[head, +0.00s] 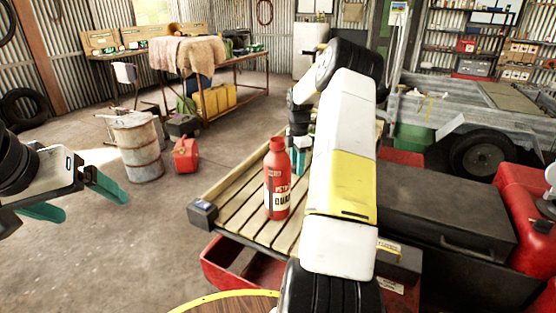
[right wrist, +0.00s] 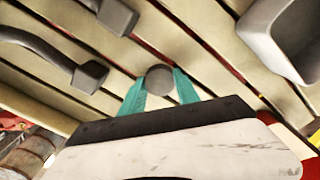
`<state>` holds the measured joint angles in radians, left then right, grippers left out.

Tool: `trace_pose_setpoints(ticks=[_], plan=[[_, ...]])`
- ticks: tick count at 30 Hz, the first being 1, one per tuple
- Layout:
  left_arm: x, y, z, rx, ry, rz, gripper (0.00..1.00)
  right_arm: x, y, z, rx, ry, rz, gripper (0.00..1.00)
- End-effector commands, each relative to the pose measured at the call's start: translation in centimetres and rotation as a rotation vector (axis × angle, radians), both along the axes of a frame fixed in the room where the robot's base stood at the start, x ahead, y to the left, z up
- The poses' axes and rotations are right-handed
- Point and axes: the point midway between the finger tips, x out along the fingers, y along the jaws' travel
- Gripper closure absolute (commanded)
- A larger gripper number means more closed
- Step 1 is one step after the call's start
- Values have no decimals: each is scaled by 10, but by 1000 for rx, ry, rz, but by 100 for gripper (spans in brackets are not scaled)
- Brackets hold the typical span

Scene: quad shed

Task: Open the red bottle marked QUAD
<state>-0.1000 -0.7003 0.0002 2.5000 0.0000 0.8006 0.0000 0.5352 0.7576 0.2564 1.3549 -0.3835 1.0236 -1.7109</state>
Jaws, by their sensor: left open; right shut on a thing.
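The red bottle (head: 276,185) with the QUAD label stands upright on a wooden slatted rack (head: 237,205) in the head view. Its narrow top looks red; whether it is capped is too small to tell. My right gripper (head: 299,155) points down just right of and behind the bottle. In the right wrist view its teal fingers (right wrist: 159,90) are shut on a dark grey, round, cap-like piece (right wrist: 159,78), with slats behind it. My left gripper (head: 75,199) is open and empty at the far left, well away from the bottle.
Dark curved handles (right wrist: 62,57) and a light grey object (right wrist: 285,38) lie near the right gripper. A black case (head: 440,205) is right of the rack. A rusty drum (head: 137,147) and red fuel can (head: 186,155) stand behind left. Floor beside the left gripper is clear.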

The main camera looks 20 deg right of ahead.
Motion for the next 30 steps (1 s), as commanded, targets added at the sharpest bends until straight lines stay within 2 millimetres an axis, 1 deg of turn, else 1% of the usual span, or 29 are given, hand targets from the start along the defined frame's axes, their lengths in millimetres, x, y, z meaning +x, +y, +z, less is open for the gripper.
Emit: trace_pose_setpoints(ticks=[11,12,14,15,25,28,30], plan=[[0,0,0,0,0,0,12,0,0,-5,0,0,0,100],[0,0,0,0,0,0,12,0,0,-4,-1,-1,0,55],[0,0,0,0,0,0,12,0,0,-4,0,-1,0,43],[0,0,0,0,0,0,12,0,0,-4,0,-1,0,41],[0,0,0,0,0,0,12,0,0,-1,-1,-2,0,41],[0,0,0,0,0,0,12,1,0,8,-2,-4,-1,41],[0,0,0,0,0,0,12,1,0,20,-2,-4,-1,41]])
